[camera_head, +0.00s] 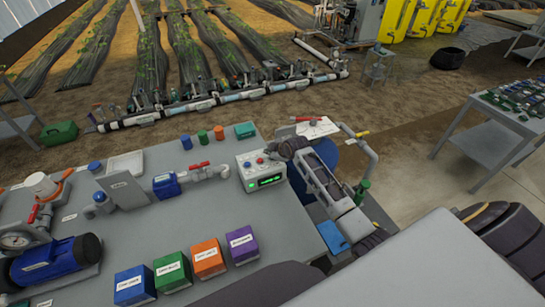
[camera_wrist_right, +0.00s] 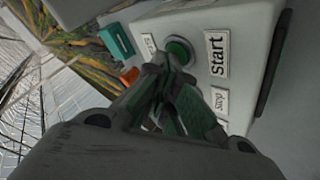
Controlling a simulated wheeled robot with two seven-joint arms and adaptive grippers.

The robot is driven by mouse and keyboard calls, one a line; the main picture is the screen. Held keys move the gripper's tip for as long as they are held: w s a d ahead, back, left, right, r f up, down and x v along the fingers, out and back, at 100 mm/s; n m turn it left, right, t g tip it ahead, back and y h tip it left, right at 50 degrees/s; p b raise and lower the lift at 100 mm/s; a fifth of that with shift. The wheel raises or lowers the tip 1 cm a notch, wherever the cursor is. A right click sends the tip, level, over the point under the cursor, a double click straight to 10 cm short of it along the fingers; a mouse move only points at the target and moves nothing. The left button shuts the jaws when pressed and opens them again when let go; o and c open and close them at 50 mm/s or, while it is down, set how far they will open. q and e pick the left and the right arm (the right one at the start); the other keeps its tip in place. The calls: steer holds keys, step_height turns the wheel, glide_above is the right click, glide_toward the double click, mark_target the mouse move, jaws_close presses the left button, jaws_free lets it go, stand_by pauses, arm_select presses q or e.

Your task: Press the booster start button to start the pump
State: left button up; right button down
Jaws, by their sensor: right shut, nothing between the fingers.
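The grey booster control box (camera_head: 247,175) with a lit green display stands on the bench in the head view. My right gripper (camera_head: 274,149) is over its far right part, fingers pointing at its top. In the right wrist view the shut, empty fingers (camera_wrist_right: 161,66) are right beside the green start button (camera_wrist_right: 180,51). Whether they touch it I cannot tell. The Start label (camera_wrist_right: 215,53) is right of the button and the Stop label (camera_wrist_right: 221,101) is lower. The fingers cover the area next to the Stop label. My left gripper is out of view.
A pipe with a red-handled valve (camera_head: 200,169) runs just left of the box. Blue, green, orange and purple (camera_head: 242,245) boxes line the bench's near edge. A teal box (camera_head: 245,130) stands behind the control box.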

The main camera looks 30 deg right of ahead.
steer(key=shift+r, duration=0.1)
steer(key=shift+r+p, duration=0.7)
steer(key=shift+p, duration=0.1)
steer(key=shift+r, duration=2.45)
steer(key=shift+s, duration=0.1)
